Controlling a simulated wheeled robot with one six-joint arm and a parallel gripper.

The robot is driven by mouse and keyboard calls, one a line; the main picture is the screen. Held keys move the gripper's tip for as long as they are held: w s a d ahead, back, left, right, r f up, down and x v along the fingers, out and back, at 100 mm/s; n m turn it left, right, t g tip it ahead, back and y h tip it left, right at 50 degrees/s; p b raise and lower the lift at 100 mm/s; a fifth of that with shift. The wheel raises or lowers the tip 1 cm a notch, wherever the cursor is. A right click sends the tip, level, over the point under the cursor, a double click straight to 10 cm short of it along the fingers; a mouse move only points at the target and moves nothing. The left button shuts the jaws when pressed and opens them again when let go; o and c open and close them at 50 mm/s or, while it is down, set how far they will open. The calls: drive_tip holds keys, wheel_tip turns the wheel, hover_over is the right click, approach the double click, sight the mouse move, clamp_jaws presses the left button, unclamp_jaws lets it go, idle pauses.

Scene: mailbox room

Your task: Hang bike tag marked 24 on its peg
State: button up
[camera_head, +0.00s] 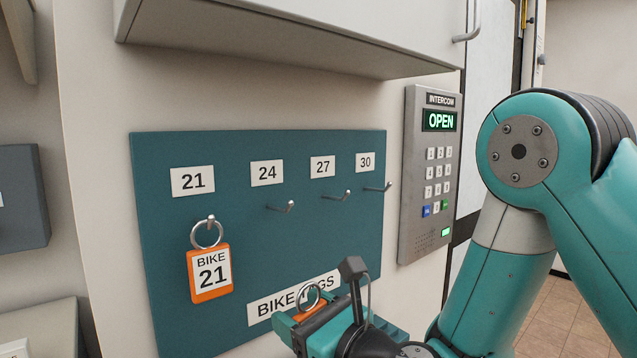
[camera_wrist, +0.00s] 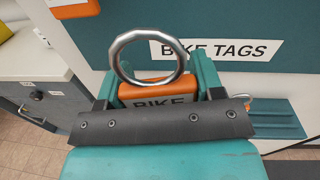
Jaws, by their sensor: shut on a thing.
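My gripper (camera_head: 305,318) is shut on an orange bike tag (camera_head: 311,312) with a metal ring (camera_head: 308,297) at its top. In the wrist view the tag (camera_wrist: 157,92) shows the word BIKE, its number hidden by my gripper; the ring (camera_wrist: 150,58) stands up clear of the jaws. They are in front of the board's lower edge, below the pegs. The peg under label 24 (camera_head: 267,173) is a bare hook (camera_head: 283,208) on the teal board (camera_head: 245,240). The tag marked 21 (camera_head: 210,273) hangs by its ring on the peg under label 21 (camera_head: 192,181).
Bare hooks stick out under labels 27 (camera_head: 323,166) and 30 (camera_head: 365,161). An intercom (camera_head: 428,180) reading OPEN is right of the board. A cabinet (camera_head: 290,40) overhangs it. In the wrist view a grey drawer unit (camera_wrist: 40,85) is at left.

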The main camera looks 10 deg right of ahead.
drive_tip(key=t+h+p, duration=0.1)
drive_tip(key=p, duration=0.7)
approach(275, 230)
wheel_tip(275, 230, up, 3)
drive_tip(key=s+d, duration=0.1)
drive_tip(key=s, duration=0.1)
drive_tip(key=p+x, duration=0.2)
drive_tip(key=p, duration=0.1)
drive_tip(key=p+x, duration=0.3)
drive_tip(key=f+p+x, duration=0.1)
drive_tip(key=p+x, duration=0.2)
drive_tip(key=p, duration=0.1)
drive_tip(key=shift+d, duration=0.1)
drive_tip(key=shift+w+a+f+p, duration=0.3)
drive_tip(key=shift+w+f+p, duration=0.1)
drive_tip(key=shift+f, duration=0.15)
drive_tip(key=shift+w+f, duration=0.15)
drive_tip(key=shift+f, duration=0.3)
drive_tip(key=o, duration=1)
